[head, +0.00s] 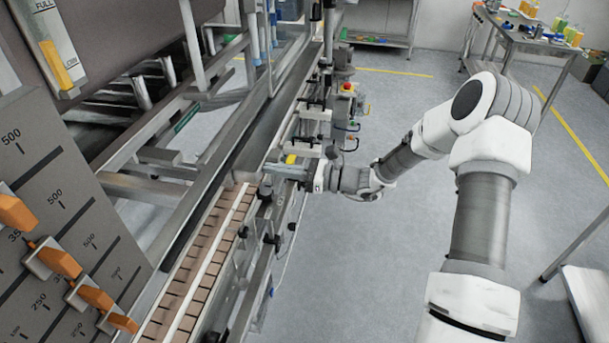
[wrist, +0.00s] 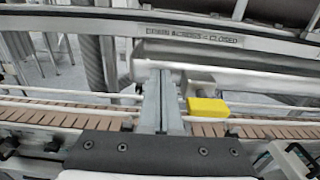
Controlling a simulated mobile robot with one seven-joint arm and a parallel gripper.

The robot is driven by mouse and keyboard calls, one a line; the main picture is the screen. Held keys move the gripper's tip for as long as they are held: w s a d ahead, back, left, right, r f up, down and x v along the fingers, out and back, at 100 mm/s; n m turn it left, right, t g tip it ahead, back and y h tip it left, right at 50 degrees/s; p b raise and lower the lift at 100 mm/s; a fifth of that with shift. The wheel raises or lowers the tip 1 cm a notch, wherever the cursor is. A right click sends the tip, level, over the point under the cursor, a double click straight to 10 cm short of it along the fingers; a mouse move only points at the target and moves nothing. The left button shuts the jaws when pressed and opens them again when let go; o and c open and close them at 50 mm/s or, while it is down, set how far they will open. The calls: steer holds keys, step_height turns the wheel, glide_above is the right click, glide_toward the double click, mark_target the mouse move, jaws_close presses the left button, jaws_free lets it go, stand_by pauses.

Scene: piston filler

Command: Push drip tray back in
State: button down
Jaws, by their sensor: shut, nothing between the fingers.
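A long metal piece that looks like the drip tray (wrist: 240,70) lies across the far side of the conveyor in the wrist view. In the head view it seems to be the long grey piece (head: 268,128) along the machine. My gripper (wrist: 160,76) is shut and empty, its fingers reaching over the conveyor to the left part of the tray. I cannot tell whether the fingertips touch it. In the head view my gripper (head: 268,168) is beside the tray's near end. The fingers hide part of the tray's front.
A yellow block (wrist: 207,107) on a grey fitting sits just right of the fingers. The brown-slatted conveyor (head: 200,260) and its rails run below them. A labelled bar (wrist: 230,37), with "CLOSED" legible, is behind. Open floor (head: 360,250) lies to the right.

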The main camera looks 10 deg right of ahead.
mark_target(248, 170)
steer(key=b+x, duration=0.1)
steer(key=x, duration=0.7)
steer(key=shift+a, duration=0.2)
steer(key=shift+d, duration=0.1)
steer(key=shift+s+d, duration=0.1)
steer(key=shift+d, duration=0.4)
steer(key=b+v, duration=0.1)
steer(key=v, duration=1.2)
steer(key=s+a+r+n+g+h, duration=0.1)
steer(key=s+r+n+g+h, duration=0.2)
steer(key=s+n, duration=0.35)
steer(key=s+a+r+n+g+h, duration=0.1)
steer(key=s+r+n+g+h, duration=0.15)
steer(key=s+n+h, duration=0.4)
steer(key=s+d+r+n+t+h, duration=0.2)
steer(key=s+d+r+n+h, duration=0.2)
steer(key=s+d, duration=0.2)
steer(key=s+d+r+n+t+h, duration=0.3)
steer(key=s+d, duration=0.3)
steer(key=s, duration=0.4)
steer(key=shift+s+d+r+n+h, duration=0.2)
steer(key=shift+d+r+n+h, duration=0.2)
steer(key=shift+r+n, duration=0.4)
steer(key=shift+t, duration=0.25)
